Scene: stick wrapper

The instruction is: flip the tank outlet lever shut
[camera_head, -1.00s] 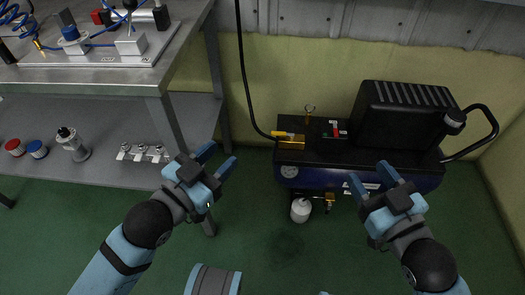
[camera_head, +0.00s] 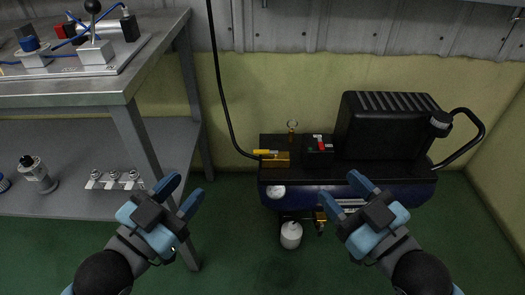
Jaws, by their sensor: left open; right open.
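The tank outlet lever (camera_head: 266,152) is a small yellow handle on a brass valve block (camera_head: 276,161). It sits at the left end of the black top of the air compressor (camera_head: 300,195), and a black hose (camera_head: 222,95) runs into it from the left. The lever lies flat, pointing left, roughly in line with the hose end. My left gripper (camera_head: 182,192) is open and empty, left of the compressor and in front of the bench leg. My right gripper (camera_head: 340,192) is open and empty, in front of the compressor's blue tank. Neither gripper touches the lever.
A metal workbench (camera_head: 65,90) with a lower shelf (camera_head: 75,145) stands at the left. A black motor cover (camera_head: 388,125) and curved handle (camera_head: 472,130) fill the compressor's right side. A gauge (camera_head: 292,126) stands behind the lever.

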